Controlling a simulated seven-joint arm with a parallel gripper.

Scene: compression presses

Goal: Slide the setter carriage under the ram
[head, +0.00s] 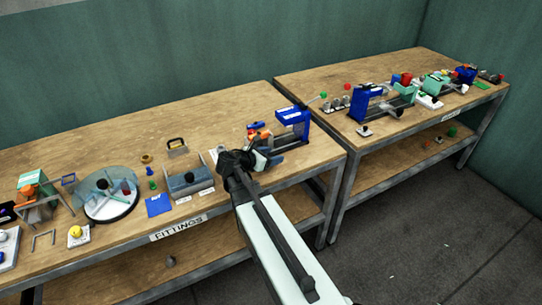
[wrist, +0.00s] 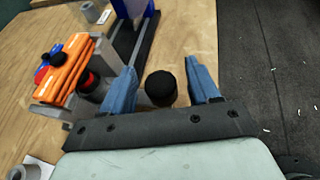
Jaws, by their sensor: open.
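My gripper (wrist: 159,65) is open, its two blue fingers apart, with a black round knob (wrist: 160,86) between them and no clear contact. To the left in the wrist view, a grey block, which looks like the setter carriage (wrist: 48,88), bears orange pieces (wrist: 70,62). Grey rails (wrist: 122,45) run from beside it toward a blue press frame (wrist: 132,8), of which only the lower part shows. In the head view the blue press (head: 293,118) stands at the right of this bench, and my gripper (head: 262,157) is in front of it. The ram cannot be made out.
A grey box (head: 188,182), a blue mat (head: 158,205) and a round glass-topped turntable (head: 110,198) lie to the left on the bench (head: 120,150). A second bench to the right holds another blue press (head: 365,103). The bench's front edge is close to my gripper.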

